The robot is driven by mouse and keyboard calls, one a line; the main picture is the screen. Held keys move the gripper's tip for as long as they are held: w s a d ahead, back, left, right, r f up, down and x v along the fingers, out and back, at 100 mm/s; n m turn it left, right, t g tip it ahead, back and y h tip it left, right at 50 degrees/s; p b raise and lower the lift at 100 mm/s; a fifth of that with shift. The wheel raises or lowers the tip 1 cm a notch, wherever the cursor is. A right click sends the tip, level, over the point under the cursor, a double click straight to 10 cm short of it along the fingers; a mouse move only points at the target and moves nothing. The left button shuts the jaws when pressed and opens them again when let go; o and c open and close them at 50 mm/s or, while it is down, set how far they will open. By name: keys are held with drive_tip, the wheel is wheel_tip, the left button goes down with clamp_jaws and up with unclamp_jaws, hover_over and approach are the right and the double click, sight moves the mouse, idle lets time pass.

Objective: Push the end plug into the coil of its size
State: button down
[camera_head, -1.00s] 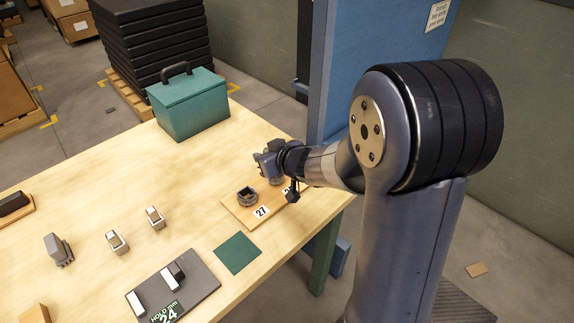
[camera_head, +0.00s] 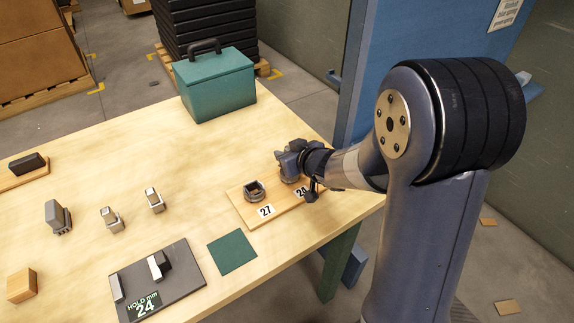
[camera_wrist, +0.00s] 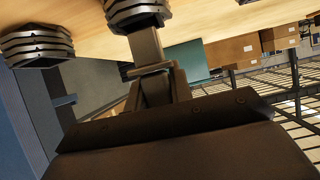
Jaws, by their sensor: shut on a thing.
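A wooden board (camera_head: 246,211) on the table carries two dark ringed coils. The left coil (camera_head: 254,191), labelled 27, has an open square mouth; it also shows in the wrist view (camera_wrist: 37,46). My gripper (camera_head: 289,163) is over the right coil, whose label starts with 2 and is partly hidden by my arm. In the wrist view my gripper (camera_wrist: 157,82) is shut on a grey end plug (camera_wrist: 147,47). The plug's far end meets the right coil (camera_wrist: 138,14). I cannot tell how deep it is in.
Several grey blocks (camera_head: 57,216) stand on the table's left part. A dark gauge plate (camera_head: 186,279) reads HOLD mm 24. A green square (camera_head: 232,252) lies before the board. A teal toolbox (camera_head: 217,84) stands behind. A blue panel (camera_head: 420,40) is beyond the right edge.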

drive_tip(key=shift+f+b, duration=0.3)
drive_tip(key=shift+f, duration=1.2)
drive_tip(key=shift+f, duration=0.25)
drive_tip(key=c, duration=1.3)
unclamp_jaws()
drive_tip(key=shift+o, duration=0.2)
drive_tip(key=shift+r, duration=0.15)
drive_tip(key=shift+s+d+r, duration=0.1)
drive_tip(key=shift+r, duration=0.1)
drive_tip(key=p+v, duration=0.2)
drive_tip(key=v, duration=0.9)
drive_tip(key=shift+s+d, duration=0.15)
drive_tip(key=shift+s, duration=0.15)
